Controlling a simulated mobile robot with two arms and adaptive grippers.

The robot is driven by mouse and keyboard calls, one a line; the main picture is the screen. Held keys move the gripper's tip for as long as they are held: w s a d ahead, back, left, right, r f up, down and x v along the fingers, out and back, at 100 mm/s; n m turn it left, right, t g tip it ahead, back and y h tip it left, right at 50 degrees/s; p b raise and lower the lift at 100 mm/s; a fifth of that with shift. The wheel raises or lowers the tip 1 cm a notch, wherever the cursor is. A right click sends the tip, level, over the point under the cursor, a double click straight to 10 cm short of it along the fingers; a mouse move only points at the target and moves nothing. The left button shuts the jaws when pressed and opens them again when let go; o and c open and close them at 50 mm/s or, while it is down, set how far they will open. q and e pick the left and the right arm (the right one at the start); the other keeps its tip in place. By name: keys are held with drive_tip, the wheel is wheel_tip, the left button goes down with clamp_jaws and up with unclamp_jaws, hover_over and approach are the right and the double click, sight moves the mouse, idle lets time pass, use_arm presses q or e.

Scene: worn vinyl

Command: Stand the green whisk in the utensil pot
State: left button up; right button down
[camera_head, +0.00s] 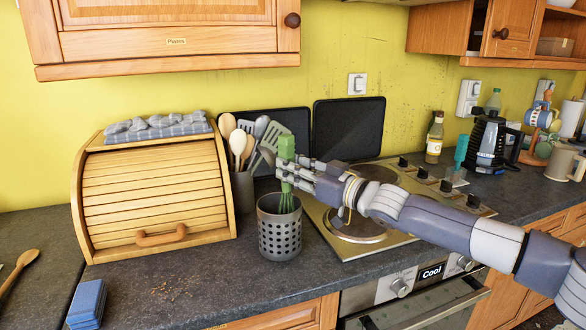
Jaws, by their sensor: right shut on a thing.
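The green whisk (287,149) is upright, handle up, with its wires (287,200) down at the mouth of a grey perforated metal pot (280,238). The lower ends of the wires are hidden by the pot's wall. My right gripper (285,170) is shut on the whisk just below its thick green handle, above the pot's rim. A second, darker pot (243,192) behind it holds wooden spoons and other utensils (240,142). I cannot see my left gripper.
A wooden bread bin (155,195) with a folded cloth on top stands left of the pot. A hob (345,245) lies to the right, under my right arm. Bottles and a kettle (490,143) stand at the back right.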

drive_tip(key=shift+f, duration=0.1)
drive_tip(key=c, duration=1.3)
unclamp_jaws()
drive_tip(key=v, duration=1.2)
drive_tip(key=shift+a+f, duration=0.1)
